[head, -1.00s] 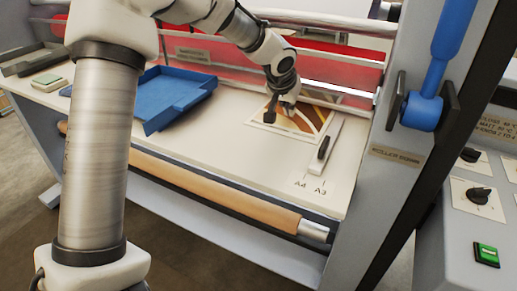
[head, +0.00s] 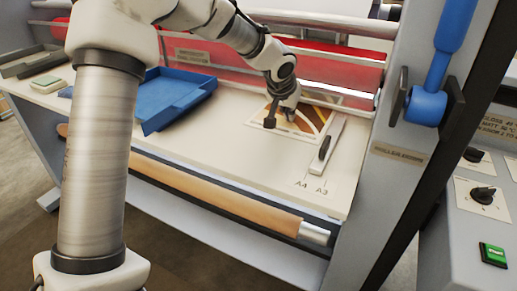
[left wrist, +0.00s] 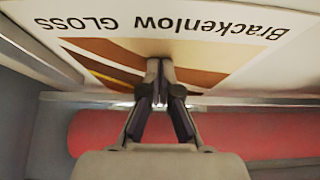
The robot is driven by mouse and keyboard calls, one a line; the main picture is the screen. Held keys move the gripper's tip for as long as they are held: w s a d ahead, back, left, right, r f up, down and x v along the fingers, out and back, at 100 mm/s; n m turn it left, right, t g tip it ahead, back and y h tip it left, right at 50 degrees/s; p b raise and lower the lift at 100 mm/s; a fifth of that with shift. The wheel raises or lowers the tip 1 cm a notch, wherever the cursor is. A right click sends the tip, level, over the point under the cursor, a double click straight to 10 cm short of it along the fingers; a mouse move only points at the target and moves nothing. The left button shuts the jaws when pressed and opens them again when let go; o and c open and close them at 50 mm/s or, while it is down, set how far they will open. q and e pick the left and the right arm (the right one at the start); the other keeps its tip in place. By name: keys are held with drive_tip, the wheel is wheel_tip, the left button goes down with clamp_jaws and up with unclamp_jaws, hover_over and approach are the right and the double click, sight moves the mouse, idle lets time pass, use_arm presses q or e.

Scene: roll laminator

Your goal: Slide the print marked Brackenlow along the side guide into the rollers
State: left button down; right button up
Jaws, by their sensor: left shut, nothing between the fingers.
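The print (head: 309,119), white-bordered with brown and orange bands, lies flat on the feed table by the rollers. In the left wrist view its border reads "Brackenlow GLOSS" upside down (left wrist: 60,22). The side guide (head: 331,146), a pale strip with a dark knob, lies along the print's right side; I cannot tell whether they touch. My left gripper (head: 290,114) is shut and empty, its fingertips (left wrist: 160,64) down at the print's coloured part. Whether they press on it is unclear. The red roller (left wrist: 200,135) lies beyond a metal bar. My right gripper is out of view.
A blue tray (head: 175,98) sits left of the print, with a dark grey tray (head: 32,60) farther left. The machine's side frame and blue lever (head: 425,103) stand at right. The front of the table is clear.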

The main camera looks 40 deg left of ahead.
use_arm(q)
drive_tip(key=shift+d+f, duration=0.1)
drive_tip(key=shift+f, duration=0.05)
idle(0.3)
drive_tip(key=shift+d, duration=0.3)
drive_tip(key=shift+w+a+r+p, duration=0.1)
drive_tip(key=shift+w+r+p, duration=0.2)
drive_tip(key=shift+w+p, duration=0.6)
drive_tip(key=shift+w+f+p, duration=0.1)
drive_tip(key=shift+w+p, duration=0.1)
drive_tip(key=shift+p, duration=0.2)
drive_tip(key=shift+w+a+f, duration=0.1)
drive_tip(key=shift+w+f, duration=0.05)
drive_tip(key=shift+w, duration=0.05)
drive_tip(key=shift+w, duration=0.1)
